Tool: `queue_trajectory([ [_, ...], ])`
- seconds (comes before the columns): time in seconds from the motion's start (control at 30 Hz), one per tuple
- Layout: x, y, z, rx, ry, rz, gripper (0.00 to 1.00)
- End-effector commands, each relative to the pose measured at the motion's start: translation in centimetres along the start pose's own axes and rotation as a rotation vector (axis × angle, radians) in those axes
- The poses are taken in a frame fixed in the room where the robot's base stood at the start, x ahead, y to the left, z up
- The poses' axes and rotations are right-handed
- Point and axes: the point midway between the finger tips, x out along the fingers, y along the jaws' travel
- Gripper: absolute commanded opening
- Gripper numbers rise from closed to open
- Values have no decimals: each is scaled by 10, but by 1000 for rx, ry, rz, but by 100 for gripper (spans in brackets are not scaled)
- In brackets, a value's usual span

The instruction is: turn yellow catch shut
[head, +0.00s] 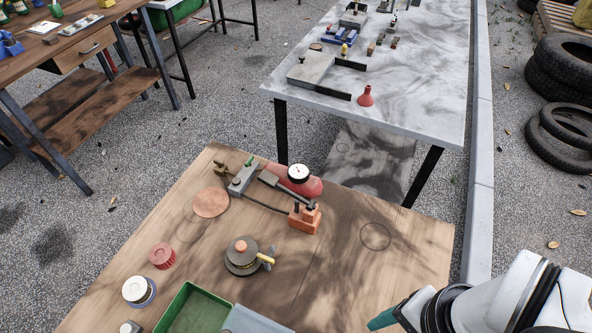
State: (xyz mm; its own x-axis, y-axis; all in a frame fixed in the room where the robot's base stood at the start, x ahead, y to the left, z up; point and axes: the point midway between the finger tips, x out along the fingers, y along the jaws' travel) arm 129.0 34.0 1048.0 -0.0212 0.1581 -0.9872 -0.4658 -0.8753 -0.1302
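A yellow catch (266,259) sticks out from the right side of a dark round pot-like body (243,257) with an orange knob on top. This body stands on the wooden table, in the middle of the near part. The catch points to the right; I cannot tell from this view whether it is engaged. My gripper (386,318) is only partly in view at the bottom right edge, a dark part with a teal tip. It is well apart from the catch, and I cannot see its opening.
A gauge assembly with a red tank (300,184) and an orange block (303,218) stands behind the catch. A red cap (162,256), a white-topped jar (138,290) and a green tray (196,311) are left and in front. The wooden table (345,270) is clear to the right.

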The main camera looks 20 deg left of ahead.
Motion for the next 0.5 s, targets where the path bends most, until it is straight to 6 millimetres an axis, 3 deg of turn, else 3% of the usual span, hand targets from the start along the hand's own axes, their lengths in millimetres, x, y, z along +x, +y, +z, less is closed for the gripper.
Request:
queue_trajectory([
  [0.07, -1, -2, -1, -5, -1, 2, 71],
  [0.1, -3, -8, -4, -24, -3, 9, 79],
  [0.17, -8, -28, -14, -76, -7, 31, 80],
  [0.27, -12, -93, -29, -212, -3, 85, 80],
  [0.3, -8, -125, -28, -268, 4, 104, 80],
  [0.4, 10, -200, -7, -393, 28, 137, 80],
  [0.5, 29, -248, 22, -473, 48, 151, 80],
])
